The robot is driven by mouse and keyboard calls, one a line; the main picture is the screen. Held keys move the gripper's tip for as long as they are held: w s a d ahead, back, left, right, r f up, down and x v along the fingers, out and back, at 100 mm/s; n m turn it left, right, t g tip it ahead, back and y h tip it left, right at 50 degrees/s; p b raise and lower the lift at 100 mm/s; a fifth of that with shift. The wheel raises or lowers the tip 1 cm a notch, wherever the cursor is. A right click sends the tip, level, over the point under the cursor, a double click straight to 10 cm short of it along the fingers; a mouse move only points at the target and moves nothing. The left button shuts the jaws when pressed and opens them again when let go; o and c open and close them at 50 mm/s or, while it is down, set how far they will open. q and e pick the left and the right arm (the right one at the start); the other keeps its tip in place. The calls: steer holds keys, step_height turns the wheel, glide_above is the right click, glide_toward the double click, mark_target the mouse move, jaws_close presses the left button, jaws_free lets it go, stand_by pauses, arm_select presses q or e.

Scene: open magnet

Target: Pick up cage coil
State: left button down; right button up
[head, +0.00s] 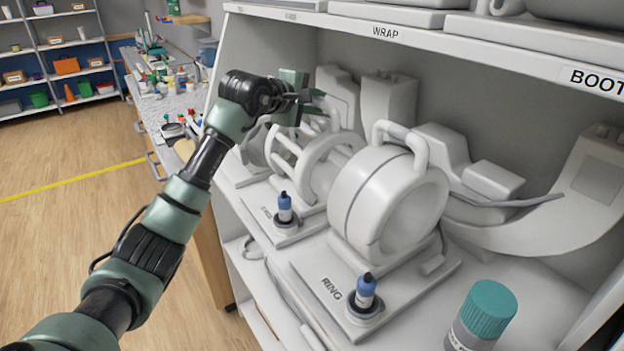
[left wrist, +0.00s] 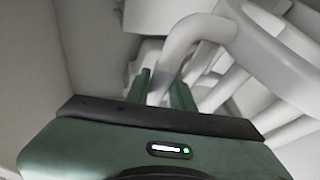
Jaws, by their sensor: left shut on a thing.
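The cage coil (head: 330,160) is a white open frame of rings and bars on the shelf, left of the solid ring coil. My left gripper (head: 312,103) is at the top of the cage coil. In the left wrist view, the green fingers of my left gripper (left wrist: 163,92) stand on either side of the coil's curved white handle (left wrist: 205,35) and are shut on it. The coil's bars (left wrist: 235,85) show to the right of the fingers. The coil's lower part appears to rest at its base. My right gripper is not in view.
The white ring coil (head: 385,205) stands close to the right on a plate marked RING. A teal-lidded jar (head: 488,312) is at the front right. The upper shelf edge (head: 420,42) hangs above.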

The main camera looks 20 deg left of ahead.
arm_select(q)
steer(key=shift+r, duration=0.25)
steer(key=shift+f, duration=0.1)
